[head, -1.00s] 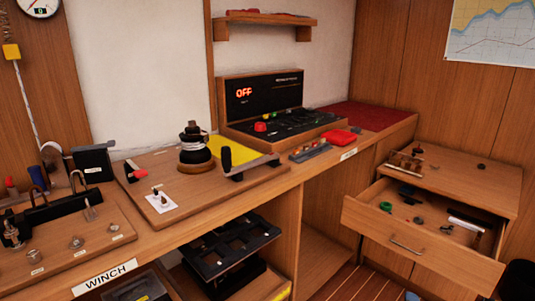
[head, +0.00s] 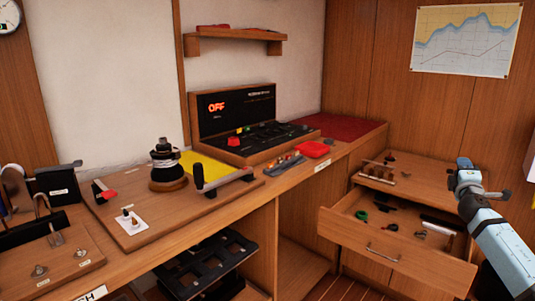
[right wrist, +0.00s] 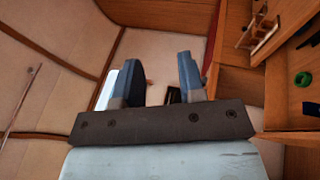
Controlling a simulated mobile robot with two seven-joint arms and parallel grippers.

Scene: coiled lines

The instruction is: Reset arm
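My right arm comes in from the lower right in the head view, with its gripper (head: 466,178) raised in front of the drawer cabinet. In the right wrist view the two blue fingers of the right gripper (right wrist: 160,80) stand apart with nothing held between them. My left gripper is not in view.
The open drawer (head: 385,245) juts out at right, holding a green ring (head: 361,215) and small parts. The workbench carries a winch (head: 166,165), a black console (head: 250,125) reading OFF, and a red cloth (head: 313,149). A wall shelf (head: 235,36) hangs above.

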